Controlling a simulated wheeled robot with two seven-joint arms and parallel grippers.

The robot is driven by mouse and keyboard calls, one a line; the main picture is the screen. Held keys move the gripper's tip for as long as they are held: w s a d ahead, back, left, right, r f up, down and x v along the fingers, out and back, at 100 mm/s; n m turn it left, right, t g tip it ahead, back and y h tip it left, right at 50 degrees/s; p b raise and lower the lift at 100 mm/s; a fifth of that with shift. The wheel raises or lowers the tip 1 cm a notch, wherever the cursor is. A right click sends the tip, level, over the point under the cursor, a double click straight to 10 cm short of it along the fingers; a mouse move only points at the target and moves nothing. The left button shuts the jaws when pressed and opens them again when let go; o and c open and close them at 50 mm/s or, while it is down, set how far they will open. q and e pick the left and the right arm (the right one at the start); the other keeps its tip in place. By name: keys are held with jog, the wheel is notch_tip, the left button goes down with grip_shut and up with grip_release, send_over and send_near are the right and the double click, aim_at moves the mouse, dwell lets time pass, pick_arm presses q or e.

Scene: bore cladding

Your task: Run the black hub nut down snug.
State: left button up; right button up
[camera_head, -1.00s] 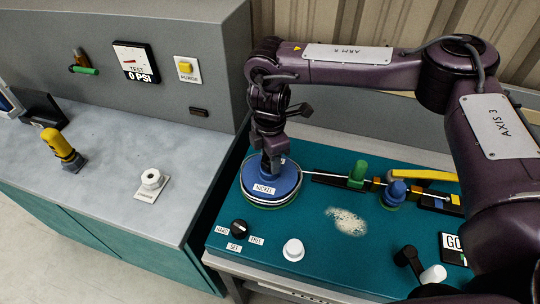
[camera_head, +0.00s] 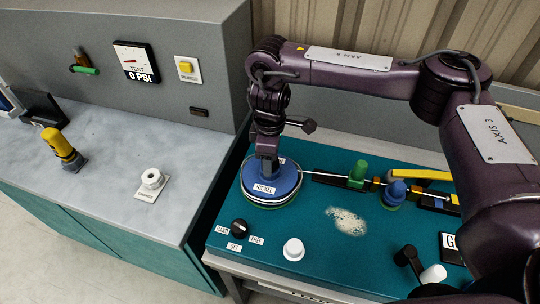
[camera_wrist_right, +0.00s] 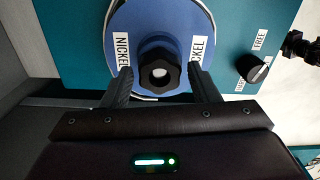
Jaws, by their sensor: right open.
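The black hub nut (camera_wrist_right: 159,71) sits at the centre of the blue reel (camera_wrist_right: 185,22), around a pale round stub end. The reel, labelled NICKEL, also shows in the head view (camera_head: 284,180) on the teal bench. My right gripper (camera_wrist_right: 160,82) is open, with its two dark fingers on either side of the nut and a visible gap on each side. In the head view my right gripper (camera_head: 267,166) points down over the reel's middle and hides the nut. My left gripper is in neither current view.
A dial (camera_head: 239,228) with HARD, SET and FREE labels and a white knob (camera_head: 293,249) stand in front of the reel. A thin rod runs right from the reel towards a green block (camera_head: 357,173) and a blue knob (camera_head: 396,191). Pale powder (camera_head: 346,221) lies on the bench.

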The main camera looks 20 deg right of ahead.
jog(key=n, duration=1.2)
jog(key=shift+c, duration=0.4)
